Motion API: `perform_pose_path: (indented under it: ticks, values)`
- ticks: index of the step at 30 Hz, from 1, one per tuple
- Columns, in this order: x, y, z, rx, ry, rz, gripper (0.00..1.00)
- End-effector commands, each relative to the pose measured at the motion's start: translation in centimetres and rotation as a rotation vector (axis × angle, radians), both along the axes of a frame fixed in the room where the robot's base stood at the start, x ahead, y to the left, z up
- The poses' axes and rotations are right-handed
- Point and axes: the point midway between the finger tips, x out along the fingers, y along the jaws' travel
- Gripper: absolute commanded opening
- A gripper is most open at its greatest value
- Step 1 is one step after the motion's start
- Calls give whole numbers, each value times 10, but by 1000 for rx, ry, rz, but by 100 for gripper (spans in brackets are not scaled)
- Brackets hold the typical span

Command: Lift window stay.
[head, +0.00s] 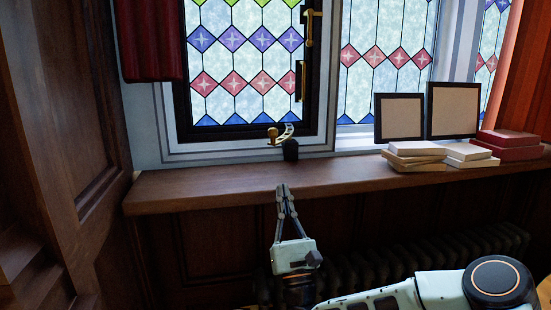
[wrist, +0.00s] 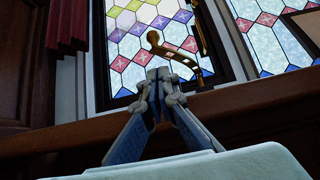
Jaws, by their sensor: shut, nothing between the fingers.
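The window stay (head: 284,136) is a small curved brass piece with a rounded end, at the bottom edge of the dark-framed leaded window.
The wooden sill (head: 200,190) is clear left of the stay. To the right are two dark picture frames (head: 399,117), pale stacked boxes (head: 415,155) and red boxes (head: 508,143). A red curtain (head: 150,40) hangs at upper left. A radiator (head: 440,250) is below the sill.

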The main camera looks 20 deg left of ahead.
Motion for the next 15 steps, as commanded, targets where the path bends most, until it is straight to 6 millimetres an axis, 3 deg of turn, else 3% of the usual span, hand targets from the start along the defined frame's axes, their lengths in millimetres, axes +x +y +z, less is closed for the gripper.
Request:
perform_pose_path:
  ticks: [5,15]
  values:
    - [6,4,9,-2,-1,-1,0]
    - [42,27,52,-2,-3,-1,0]
